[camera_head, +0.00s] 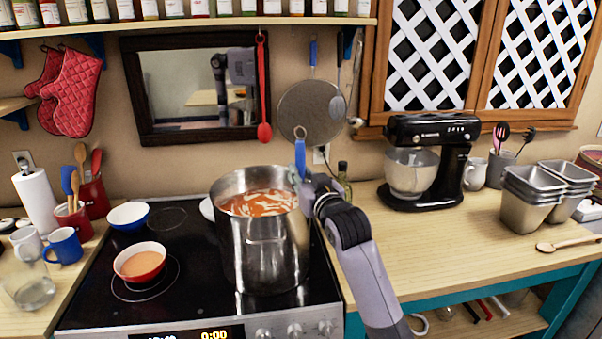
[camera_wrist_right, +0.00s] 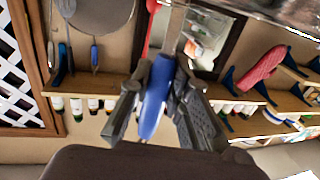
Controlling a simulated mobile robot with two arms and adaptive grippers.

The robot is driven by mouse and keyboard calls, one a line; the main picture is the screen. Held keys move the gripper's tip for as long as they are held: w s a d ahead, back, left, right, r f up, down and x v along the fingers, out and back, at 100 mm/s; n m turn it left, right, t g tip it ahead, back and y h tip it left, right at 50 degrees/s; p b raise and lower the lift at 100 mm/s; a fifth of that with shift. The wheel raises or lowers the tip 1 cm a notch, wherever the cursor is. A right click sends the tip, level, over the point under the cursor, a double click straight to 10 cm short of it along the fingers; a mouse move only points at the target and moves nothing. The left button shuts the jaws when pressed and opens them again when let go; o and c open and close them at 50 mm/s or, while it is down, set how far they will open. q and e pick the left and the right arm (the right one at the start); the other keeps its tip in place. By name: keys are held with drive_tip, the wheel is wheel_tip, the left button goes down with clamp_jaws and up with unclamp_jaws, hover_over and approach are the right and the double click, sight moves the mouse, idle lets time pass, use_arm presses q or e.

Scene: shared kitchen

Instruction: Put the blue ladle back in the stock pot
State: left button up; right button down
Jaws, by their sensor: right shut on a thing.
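The stock pot (camera_head: 262,250) is a tall steel pot of orange-red soup on the right of the stove. My right gripper (camera_head: 301,174) is at the pot's right rear rim, shut on the blue handle of the ladle (camera_head: 300,158). The handle stands roughly upright with its hook at the top. In the right wrist view, the blue handle (camera_wrist_right: 156,96) sits between the two fingers (camera_wrist_right: 155,105), and a grey shaft runs on from it. The ladle's bowl is hidden, and I cannot tell whether it is inside the pot. My left gripper is not in view.
A red bowl (camera_head: 140,262) of orange soup and a blue bowl (camera_head: 128,215) stand left of the pot. A strainer (camera_head: 312,112) and a red ladle (camera_head: 264,132) hang behind. A bottle (camera_head: 343,180) and a black mixer (camera_head: 430,160) stand right on the counter.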

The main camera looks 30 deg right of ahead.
drive_tip(key=c, duration=1.4)
unclamp_jaws()
drive_tip(key=shift+o, duration=0.2)
drive_tip(key=o, duration=1.4)
drive_tip(key=shift+c, duration=0.2)
drive_tip(key=shift+s, duration=0.1)
drive_tip(key=shift+s+a+p, duration=0.15)
drive_tip(key=shift+s+p, duration=0.75)
drive_tip(key=shift+s, duration=1.65)
drive_tip(key=s, duration=0.3)
drive_tip(key=s+p, duration=0.1)
drive_tip(key=s, duration=0.1)
drive_tip(key=shift+s+a, duration=0.2)
drive_tip(key=shift+s, duration=0.2)
